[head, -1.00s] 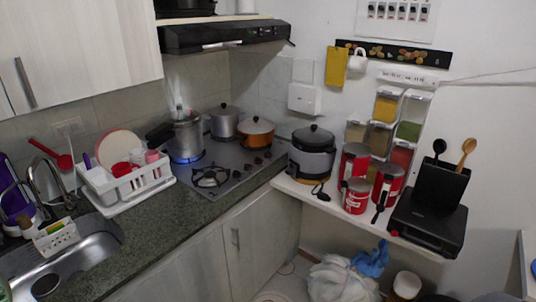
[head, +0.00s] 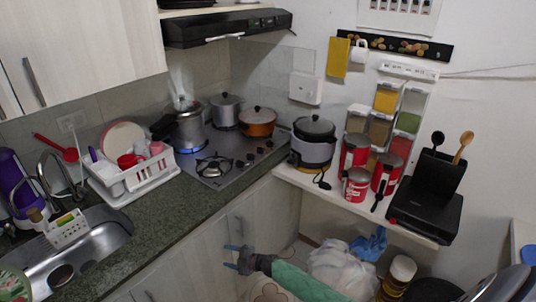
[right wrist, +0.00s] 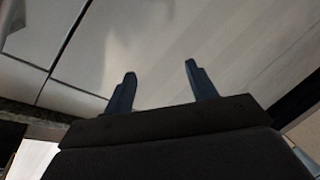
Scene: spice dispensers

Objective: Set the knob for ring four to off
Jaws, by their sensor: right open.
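The gas hob (head: 221,171) is set in the dark counter, with a row of small dark knobs (head: 250,157) along its right side. The knobs are too small to tell their settings or which is ring four. A pressure cooker (head: 190,132) stands on the back-left ring with a blue glow under it. A silver pot (head: 227,112) and an orange pot (head: 257,122) stand behind. The front ring is bare. My right gripper (head: 236,258) is open and empty, below the counter in front of the cabinet doors; its spread fingers (right wrist: 161,83) show in the right wrist view. My left gripper is out of view.
A white dish rack (head: 133,178) and a sink (head: 95,245) are left of the hob. A shelf (head: 340,201) on the right holds a rice cooker (head: 313,142) and red tins (head: 355,150). A white bag (head: 340,268) lies below it. Cabinet doors (head: 255,220) front the counter.

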